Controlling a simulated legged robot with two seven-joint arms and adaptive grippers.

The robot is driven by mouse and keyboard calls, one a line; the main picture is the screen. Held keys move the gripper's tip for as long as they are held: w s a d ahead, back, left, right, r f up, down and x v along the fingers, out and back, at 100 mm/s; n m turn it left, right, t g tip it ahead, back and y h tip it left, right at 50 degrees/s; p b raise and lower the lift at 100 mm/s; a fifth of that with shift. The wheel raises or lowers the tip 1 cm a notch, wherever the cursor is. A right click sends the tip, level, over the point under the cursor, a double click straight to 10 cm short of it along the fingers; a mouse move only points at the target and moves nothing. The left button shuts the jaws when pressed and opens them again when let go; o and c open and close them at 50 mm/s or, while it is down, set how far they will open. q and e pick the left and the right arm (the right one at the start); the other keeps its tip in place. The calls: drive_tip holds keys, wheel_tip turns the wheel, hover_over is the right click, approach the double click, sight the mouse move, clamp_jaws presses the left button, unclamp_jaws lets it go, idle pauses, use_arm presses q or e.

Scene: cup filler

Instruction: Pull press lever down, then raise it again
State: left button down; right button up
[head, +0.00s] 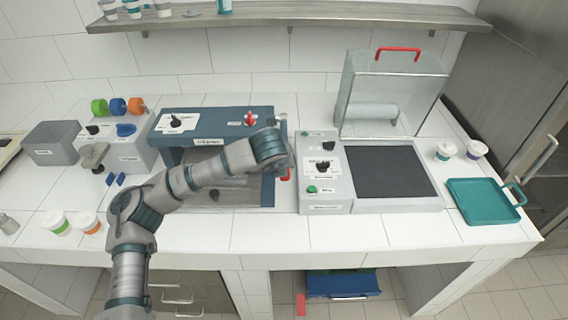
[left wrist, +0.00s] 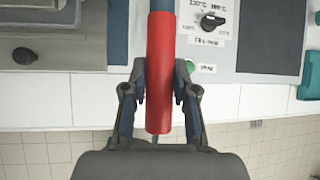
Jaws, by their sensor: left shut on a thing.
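The press lever's red grip (left wrist: 159,60) runs lengthwise between my left gripper's fingers (left wrist: 159,100) in the left wrist view. The fingers are shut on it from both sides. In the head view my left gripper (head: 285,165) is at the right side of the blue-framed press (head: 208,142), and its wrist hides most of the lever. A bit of the red grip (head: 288,174) shows below the wrist. The lever's exact angle cannot be told. My right gripper is not in view.
A grey control panel (head: 318,195) stands close right of the lever, beside a dark plate (head: 390,170) with a raised clear cover (head: 392,85). A teal tray (head: 470,212) and cups are at the right. Two cups (head: 57,222) stand front left. A shelf (head: 290,15) runs above.

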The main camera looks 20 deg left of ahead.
use_arm(q)
drive_tip(key=c, duration=1.1)
unclamp_jaws()
drive_tip(key=shift+s+f, duration=0.1)
drive_tip(key=shift+f, duration=0.45)
drive_tip(key=shift+o, duration=1.1)
drive_tip(key=shift+w+r, duration=0.1)
drive_tip(key=shift+w, duration=0.1)
drive_tip(key=v, duration=1.2)
drive_tip(key=shift+w, duration=0.15)
